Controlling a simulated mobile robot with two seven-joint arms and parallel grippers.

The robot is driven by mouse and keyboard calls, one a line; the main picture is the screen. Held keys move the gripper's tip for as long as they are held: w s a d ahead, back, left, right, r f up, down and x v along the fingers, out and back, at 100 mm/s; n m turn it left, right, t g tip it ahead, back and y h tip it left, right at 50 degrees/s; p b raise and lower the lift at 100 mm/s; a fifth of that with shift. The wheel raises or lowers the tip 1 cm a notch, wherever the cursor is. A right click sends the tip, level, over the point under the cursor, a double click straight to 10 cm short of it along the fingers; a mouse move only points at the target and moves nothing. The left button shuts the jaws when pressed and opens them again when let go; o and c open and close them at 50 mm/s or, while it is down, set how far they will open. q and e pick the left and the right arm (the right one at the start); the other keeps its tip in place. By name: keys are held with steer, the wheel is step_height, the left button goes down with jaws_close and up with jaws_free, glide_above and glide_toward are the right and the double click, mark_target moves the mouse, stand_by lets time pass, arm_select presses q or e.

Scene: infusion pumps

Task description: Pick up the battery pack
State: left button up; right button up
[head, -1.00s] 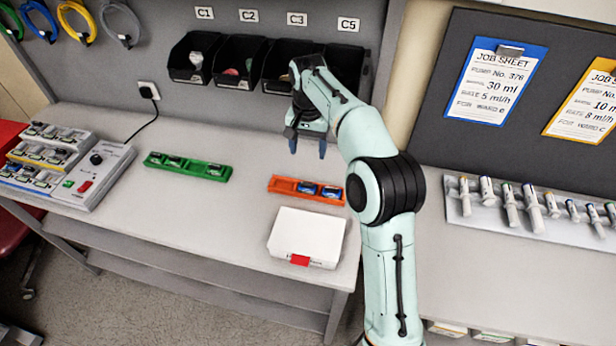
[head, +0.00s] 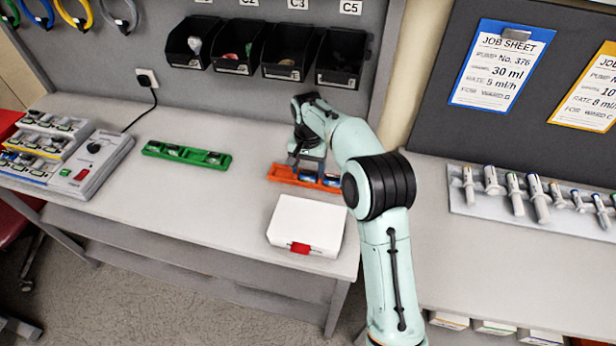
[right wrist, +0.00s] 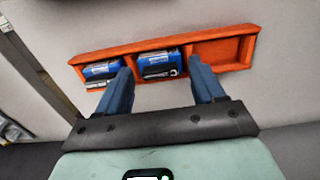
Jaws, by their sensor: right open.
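An orange tray (head: 279,173) lies on the bench and holds two blue battery packs. In the right wrist view, the orange tray (right wrist: 238,50) has one empty compartment at its right end. The middle battery pack (right wrist: 158,64) lies between my right gripper's fingers in that view, and the end battery pack (right wrist: 101,70) lies left of them. My right gripper (right wrist: 162,66) is open and points down at the tray. In the head view my right gripper (head: 307,168) partly hides the packs. Contact with a pack cannot be made out. My left gripper is not in view.
A white box with a red latch (head: 305,225) stands in front of the orange tray. A green tray (head: 152,149) with packs lies to the left, and a charger (head: 100,160) at far left. Black bins (head: 290,60) hang behind. Bench between the trays is clear.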

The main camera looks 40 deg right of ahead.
mark_target(306, 171)
steer(key=c, duration=0.9)
steer(key=shift+r, duration=0.4)
steer(key=r, duration=0.3)
steer(key=shift+w+a+p, duration=0.15)
steer(key=shift+w+p, duration=0.05)
steer(key=shift+p, duration=0.1)
steer(key=w+a+p, duration=0.2)
steer(key=w+a, duration=0.3)
steer(key=a, duration=0.1)
steer(key=w+a+p, duration=0.1)
steer(key=w+a, duration=0.5)
steer(key=shift+w+a+f+p, duration=0.15)
steer(key=shift+w+a+p, duration=0.05)
steer(key=shift+w+p, duration=0.15)
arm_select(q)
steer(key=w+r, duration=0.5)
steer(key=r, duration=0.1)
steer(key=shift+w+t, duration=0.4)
arm_select(e)
steer(key=shift+a, duration=0.3)
